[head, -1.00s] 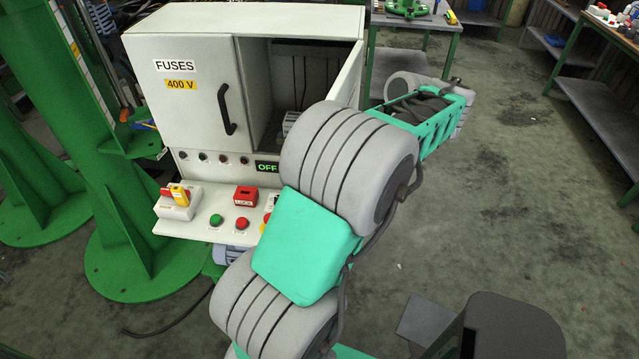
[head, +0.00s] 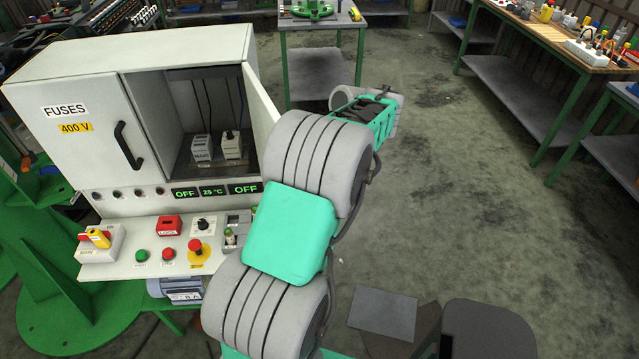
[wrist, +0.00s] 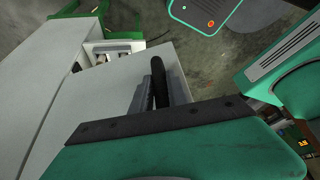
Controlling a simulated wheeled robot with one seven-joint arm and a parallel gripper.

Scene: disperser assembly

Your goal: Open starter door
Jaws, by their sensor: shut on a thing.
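The white starter door (head: 257,110) stands open on the right side of the cabinet in the head view, angled outward and partly hidden behind my arm. The opening shows two light grey units (head: 217,147) inside. In the wrist view the door's white panel (wrist: 115,105) fills the middle. Its black handle (wrist: 159,75) lies between the fingers of my gripper (wrist: 160,90), which is shut on it. My gripper is hidden in the head view.
The closed fuse door (head: 75,130) is left of the opening. A control panel (head: 130,250) with buttons and a red knob juts out below. A workbench (head: 320,20) stands behind, and others stand at the right.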

